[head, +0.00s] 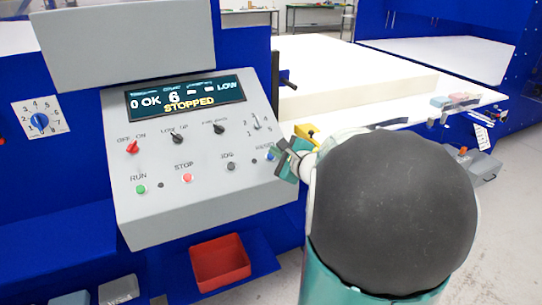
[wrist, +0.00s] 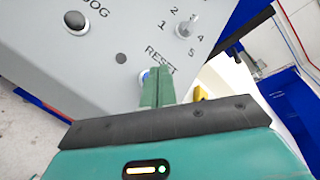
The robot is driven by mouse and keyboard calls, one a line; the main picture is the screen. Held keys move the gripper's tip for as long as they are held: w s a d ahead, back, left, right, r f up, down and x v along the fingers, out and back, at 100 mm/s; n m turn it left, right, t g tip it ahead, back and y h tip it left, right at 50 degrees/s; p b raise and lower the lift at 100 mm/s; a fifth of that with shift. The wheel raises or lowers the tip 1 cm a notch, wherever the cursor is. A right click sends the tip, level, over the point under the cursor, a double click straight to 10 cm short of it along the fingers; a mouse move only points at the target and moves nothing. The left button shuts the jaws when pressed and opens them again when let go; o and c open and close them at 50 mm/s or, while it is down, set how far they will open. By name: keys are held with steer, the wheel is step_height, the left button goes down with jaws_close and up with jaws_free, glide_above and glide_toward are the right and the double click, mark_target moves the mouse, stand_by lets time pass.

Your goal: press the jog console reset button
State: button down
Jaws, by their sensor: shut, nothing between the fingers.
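The grey jog console (head: 205,208) has a sloped panel with a display reading "STOPPED". The blue reset button (head: 270,155) is at the panel's right end, partly covered by my gripper (head: 284,160). In the wrist view the blue reset button (wrist: 146,74) shows just below the "RESET" label, at the tips of my gripper (wrist: 158,75). The green fingers are together with nothing between them. The tips overlap the button's edge in the picture; I cannot tell whether they touch it.
Other controls are close by: the black jog button (head: 230,166), red stop button (head: 187,177), green run button (head: 140,189) and a selector switch (wrist: 184,29). A red bin (head: 219,262) sits below the console. A white foam block (head: 350,72) lies behind.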

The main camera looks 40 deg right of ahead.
steer(key=shift+f, duration=0.15)
steer(key=shift+w+f, duration=0.2)
steer(key=shift+f, duration=0.05)
steer(key=shift+w+d+f, duration=0.1)
steer(key=shift+w+f, duration=0.1)
steer(key=shift+f, duration=0.15)
stand_by(0.8)
steer(key=shift+s+r, duration=0.4)
steer(key=shift+r, duration=0.35)
steer(key=r, duration=0.1)
steer(key=s+r, duration=0.1)
steer(key=s+a+r, duration=0.1)
steer(key=r, duration=0.1)
steer(key=shift+s+r, duration=0.1)
steer(key=shift+s, duration=0.15)
stand_by(1.0)
